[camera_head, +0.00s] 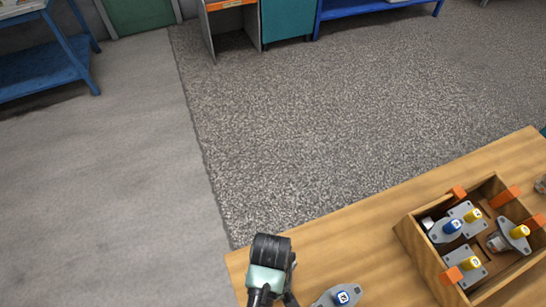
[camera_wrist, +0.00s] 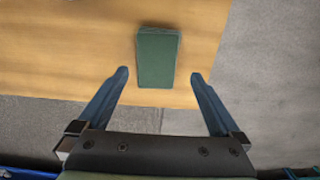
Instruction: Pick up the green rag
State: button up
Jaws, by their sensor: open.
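The green rag (camera_wrist: 158,58) is a folded rectangle lying on the wooden table, close to the table's edge, in the wrist view. My gripper (camera_wrist: 160,76) is open, with one blue finger to the left of the rag and one to the right, both apart from it in the picture. Nothing is between the fingers' grip. How high the fingers are above the table I cannot tell. In the head view I see my arm's end (camera_head: 269,260) over the table's left corner; the rag cannot be seen there.
A wooden box (camera_head: 425,262) with several grey motor parts and orange clips stands on the table (camera_head: 365,240) at the right. A grey part with a blue cap (camera_head: 341,297) lies near my arm. Blue shelving (camera_head: 45,62) stands far off on the floor.

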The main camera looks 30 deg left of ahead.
jog(key=shift+w+f, duration=0.15)
jog(key=shift+f, duration=1.3)
jog(key=shift+w+f, duration=0.1)
jog(key=shift+f, duration=1.3)
jog(key=shift+c, duration=0.2)
jog(key=c, duration=1.1)
notch_tip(320, 180, up, 10)
jog(key=shift+r+p, duration=0.1)
jog(key=shift+p, duration=0.25)
